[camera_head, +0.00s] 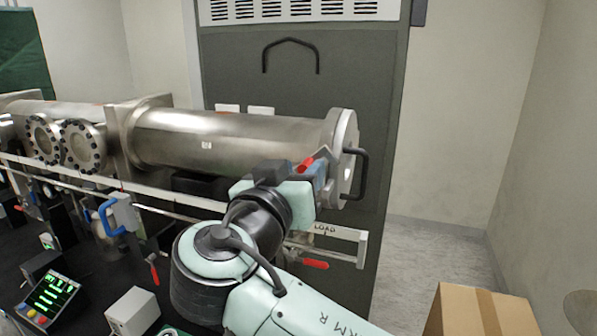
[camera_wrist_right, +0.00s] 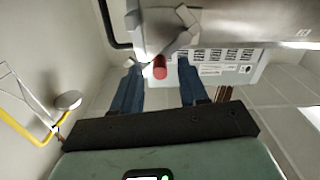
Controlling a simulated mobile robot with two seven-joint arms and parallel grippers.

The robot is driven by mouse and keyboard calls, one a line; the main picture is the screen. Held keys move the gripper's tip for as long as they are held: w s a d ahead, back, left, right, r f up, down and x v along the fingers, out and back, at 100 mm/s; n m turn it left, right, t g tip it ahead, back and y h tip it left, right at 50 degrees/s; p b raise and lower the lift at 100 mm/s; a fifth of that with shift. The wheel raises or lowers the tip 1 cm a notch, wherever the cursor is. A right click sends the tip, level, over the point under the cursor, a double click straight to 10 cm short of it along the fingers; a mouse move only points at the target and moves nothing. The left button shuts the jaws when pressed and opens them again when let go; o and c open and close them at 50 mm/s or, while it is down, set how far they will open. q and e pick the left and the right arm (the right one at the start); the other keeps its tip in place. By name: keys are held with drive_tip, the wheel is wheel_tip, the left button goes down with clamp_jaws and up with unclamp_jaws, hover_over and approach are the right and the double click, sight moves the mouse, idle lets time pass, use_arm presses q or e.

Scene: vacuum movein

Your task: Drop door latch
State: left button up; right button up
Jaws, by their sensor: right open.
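The door latch shows as a grey piece with a red grip (camera_head: 305,165) at the right end of the steel vacuum tube (camera_head: 230,142). Its red grip (camera_wrist_right: 160,67) also shows in the right wrist view, between the tips of my blue fingers. My right gripper (camera_head: 318,182) is at the round end flange (camera_head: 344,130), close to the latch. In the right wrist view my right gripper (camera_wrist_right: 160,76) is open, with a gap on either side of the red grip. I cannot tell whether either finger touches it. My left gripper is not in view.
A black door handle (camera_head: 359,174) sticks out of the flange. A rail (camera_head: 330,246) with a red lever (camera_head: 315,264) runs below the tube. A dark cabinet (camera_head: 300,90) stands behind. A cardboard box (camera_head: 480,312) is at the lower right. Floor behind the box is clear.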

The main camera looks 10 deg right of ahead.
clamp_jaws()
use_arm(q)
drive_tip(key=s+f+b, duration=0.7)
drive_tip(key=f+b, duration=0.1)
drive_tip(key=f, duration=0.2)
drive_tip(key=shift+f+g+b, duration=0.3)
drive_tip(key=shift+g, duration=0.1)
use_arm(e)
drive_tip(key=f+m, duration=0.1)
drive_tip(key=m, duration=0.2)
drive_tip(key=f+m, duration=0.1)
drive_tip(key=m, duration=0.2)
drive_tip(key=f+m, duration=0.1)
drive_tip(key=m, duration=0.2)
drive_tip(key=shift+s+d+f, duration=0.1)
drive_tip(key=shift+s+d, duration=0.2)
drive_tip(key=shift+d, duration=0.1)
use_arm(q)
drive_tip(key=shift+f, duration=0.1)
use_arm(e)
drive_tip(key=shift+f+m, duration=0.15)
drive_tip(key=shift+m, duration=0.15)
drive_tip(key=shift+c, duration=0.8)
unclamp_jaws()
drive_tip(key=shift+o, duration=0.8)
